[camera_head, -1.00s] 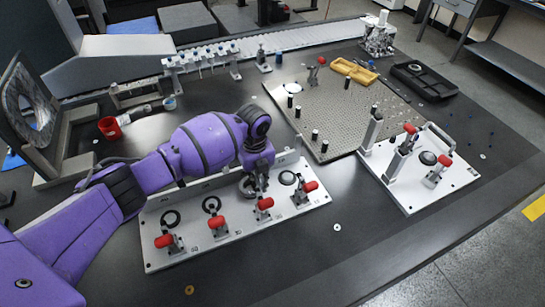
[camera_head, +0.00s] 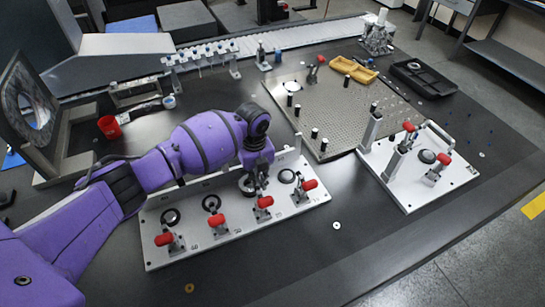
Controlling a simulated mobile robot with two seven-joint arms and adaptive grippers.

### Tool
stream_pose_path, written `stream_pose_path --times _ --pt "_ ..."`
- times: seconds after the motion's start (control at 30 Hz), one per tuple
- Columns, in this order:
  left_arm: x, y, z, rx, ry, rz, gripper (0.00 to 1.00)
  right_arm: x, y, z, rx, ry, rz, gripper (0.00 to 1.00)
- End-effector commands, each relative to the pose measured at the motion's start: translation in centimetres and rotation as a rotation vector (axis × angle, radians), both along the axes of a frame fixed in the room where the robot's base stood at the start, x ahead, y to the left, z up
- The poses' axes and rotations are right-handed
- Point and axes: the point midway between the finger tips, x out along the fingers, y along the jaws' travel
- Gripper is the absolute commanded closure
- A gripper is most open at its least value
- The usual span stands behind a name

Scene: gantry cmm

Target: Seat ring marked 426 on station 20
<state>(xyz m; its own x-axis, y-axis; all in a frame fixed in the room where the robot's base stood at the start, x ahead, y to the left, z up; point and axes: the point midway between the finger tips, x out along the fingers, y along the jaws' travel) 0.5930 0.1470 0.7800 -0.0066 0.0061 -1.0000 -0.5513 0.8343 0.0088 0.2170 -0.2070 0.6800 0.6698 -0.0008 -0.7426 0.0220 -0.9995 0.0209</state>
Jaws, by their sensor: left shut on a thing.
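A white fixture plate (camera_head: 270,221) lies on the dark table with a row of stations, each with a red-handled clamp. My left gripper (camera_head: 251,187) points down over the third station from the left and is shut on a grey ring (camera_head: 246,185), low at that station. Whether the ring touches the station is hidden by the gripper. My right gripper is not in view.
A second white plate (camera_head: 405,196) with red clamps stands at the right. Behind are a perforated plate (camera_head: 345,135) with posts, a yellow tray (camera_head: 354,69) and a black tray (camera_head: 424,82). A red cup (camera_head: 109,127) stands at left. The front table is mostly clear.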

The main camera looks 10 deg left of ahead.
Motion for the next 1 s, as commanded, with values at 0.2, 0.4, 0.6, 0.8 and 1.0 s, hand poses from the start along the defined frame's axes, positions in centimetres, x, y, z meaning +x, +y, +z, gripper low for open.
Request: stream_pose_path --times 0.2,0.4,0.6,0.8,1.0 --pt "0.0 0.0 -0.3 0.000 0.000 0.000 1.00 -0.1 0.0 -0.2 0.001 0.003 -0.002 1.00" --pt "0.0 0.0 -0.7 0.000 0.000 0.000 1.00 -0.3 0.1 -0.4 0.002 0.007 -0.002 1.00" --pt "0.0 0.0 -1.1 -0.001 -0.001 0.000 1.00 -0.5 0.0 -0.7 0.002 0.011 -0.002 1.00" --pt "0.0 0.0 -1.3 -0.001 -0.001 0.000 1.00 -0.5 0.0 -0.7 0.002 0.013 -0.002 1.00" --pt "0.0 0.0 -1.3 -0.001 -0.001 0.000 0.74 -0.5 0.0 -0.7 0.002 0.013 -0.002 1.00"
